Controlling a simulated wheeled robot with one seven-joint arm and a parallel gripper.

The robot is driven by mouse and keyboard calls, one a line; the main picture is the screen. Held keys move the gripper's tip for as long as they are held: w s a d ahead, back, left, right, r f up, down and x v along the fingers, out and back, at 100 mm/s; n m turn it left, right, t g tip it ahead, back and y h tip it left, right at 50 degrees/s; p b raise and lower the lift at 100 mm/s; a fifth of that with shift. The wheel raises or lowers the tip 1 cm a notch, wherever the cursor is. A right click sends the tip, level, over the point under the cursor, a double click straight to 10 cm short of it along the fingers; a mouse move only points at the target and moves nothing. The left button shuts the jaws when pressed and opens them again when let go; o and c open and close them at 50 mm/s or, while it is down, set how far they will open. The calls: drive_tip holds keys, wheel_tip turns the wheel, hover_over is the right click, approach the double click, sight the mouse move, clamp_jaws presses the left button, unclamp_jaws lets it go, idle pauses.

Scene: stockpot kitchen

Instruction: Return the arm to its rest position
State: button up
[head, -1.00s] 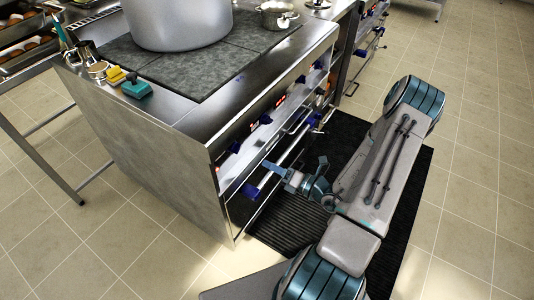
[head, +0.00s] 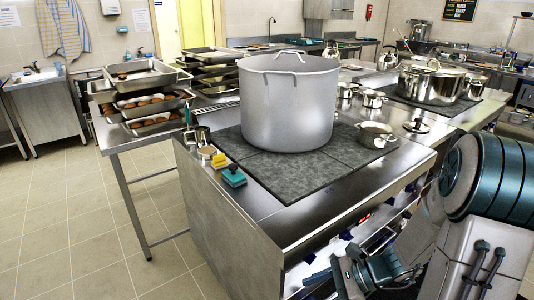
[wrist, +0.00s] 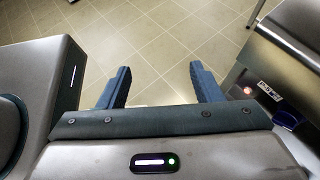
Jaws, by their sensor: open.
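My arm shows at the lower right of the head view, folded beside the front of the steel stove unit (head: 330,232). My gripper (wrist: 158,76) is open and empty in the wrist view, its two blue fingers spread apart above the tiled floor. In the head view the wrist end is low by the stove front and partly cut off by the bottom edge, so its distance from the stove is hard to judge.
A large grey stockpot (head: 288,105) stands on the dark hob (head: 300,172). In the wrist view, the stove front (wrist: 284,60) is close on the right; tiled floor (wrist: 165,35) lies open ahead.

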drive_tip(key=s+d+r+n+t+h+p, duration=0.1)
drive_tip(key=s+r+n+h, duration=0.2)
drive_tip(key=r+n+h, duration=0.3)
drive_tip(key=s+d+r+n+t+h+p, duration=0.1)
drive_tip(key=s+r+n+h, duration=0.3)
drive_tip(key=r+n, duration=0.6)
drive_tip(key=shift+d+r+n+t+h+p, duration=0.15)
drive_tip(key=shift+d+n+t+h+p, duration=0.25)
drive_tip(key=shift+d+n+h+p, duration=0.5)
